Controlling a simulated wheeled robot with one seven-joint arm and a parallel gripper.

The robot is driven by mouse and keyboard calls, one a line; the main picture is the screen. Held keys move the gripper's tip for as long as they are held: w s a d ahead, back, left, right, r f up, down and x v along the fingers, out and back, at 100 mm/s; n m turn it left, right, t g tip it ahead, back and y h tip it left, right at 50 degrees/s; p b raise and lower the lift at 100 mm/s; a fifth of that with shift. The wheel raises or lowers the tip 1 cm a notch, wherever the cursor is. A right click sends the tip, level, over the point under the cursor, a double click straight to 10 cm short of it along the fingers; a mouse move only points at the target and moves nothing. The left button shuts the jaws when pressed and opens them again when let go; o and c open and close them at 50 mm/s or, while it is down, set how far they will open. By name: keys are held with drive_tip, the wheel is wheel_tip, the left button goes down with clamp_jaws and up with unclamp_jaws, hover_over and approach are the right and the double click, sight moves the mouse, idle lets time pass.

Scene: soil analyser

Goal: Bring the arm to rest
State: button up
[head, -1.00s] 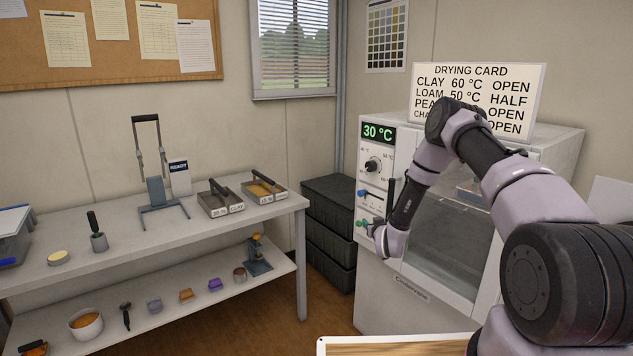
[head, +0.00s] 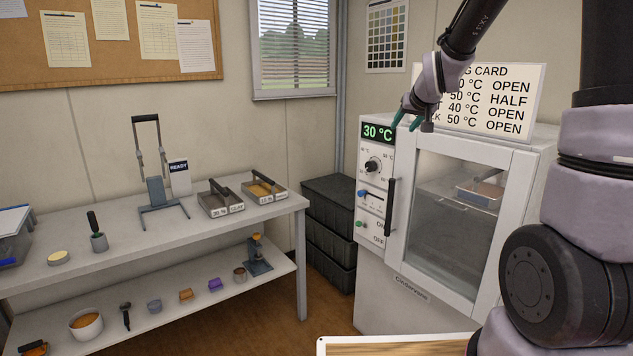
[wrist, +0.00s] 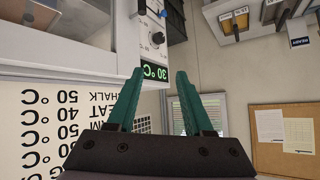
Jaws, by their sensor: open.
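My gripper (head: 408,117) is raised in front of the top left of the drying oven (head: 380,292), near the oven's display (head: 377,133), which reads 30 °C. In the wrist view its two green fingers (wrist: 157,100) are spread apart with nothing between them. The arm comes down from the upper right and hides part of the drying card (head: 533,95). The oven door (head: 522,200) is shut, and a tray (head: 482,192) shows through its glass. The oven's dial (head: 373,166) and controls below it are clear of the gripper.
A bench (head: 120,247) with a press (head: 157,195), two labelled trays (head: 220,203) (head: 263,192) and a lower shelf of small items stands left. Dark stacked crates (head: 329,230) stand between bench and oven. A wooden board (head: 400,348) lies at the bottom edge.

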drive_tip(key=s+r+m+g, duration=0.1)
drive_tip(key=s+r, duration=0.2)
drive_tip(key=s, duration=1.3)
drive_tip(key=s+r+m+g+y, duration=0.1)
drive_tip(key=s+r+m+g, duration=0.1)
drive_tip(key=s, duration=1.4)
drive_tip(key=shift+r, duration=0.8)
drive_tip(key=shift+s+d, duration=0.1)
